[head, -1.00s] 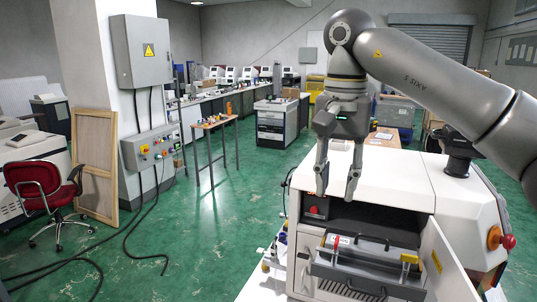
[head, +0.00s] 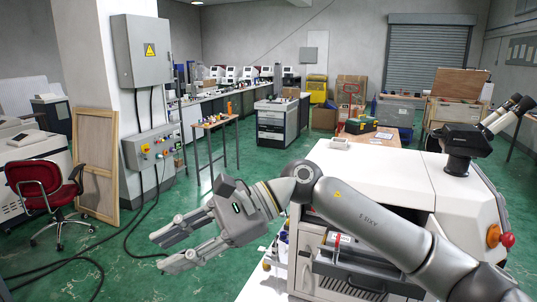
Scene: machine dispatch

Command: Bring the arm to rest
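My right arm comes in from the lower right and reaches left, across the front of the white machine (head: 385,182). My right gripper (head: 168,252) is left of the machine, above the green floor. Its two fingers are apart, with nothing between them, and point left. The machine's open front and its grey drawer (head: 345,284) are partly hidden by my arm. My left gripper does not show.
A red stop knob (head: 508,240) sticks out at the machine's right side, and a microscope (head: 470,140) stands on its top. A red chair (head: 42,190) and cables are at the left. A small table (head: 215,123) stands further back. Green floor is free between them.

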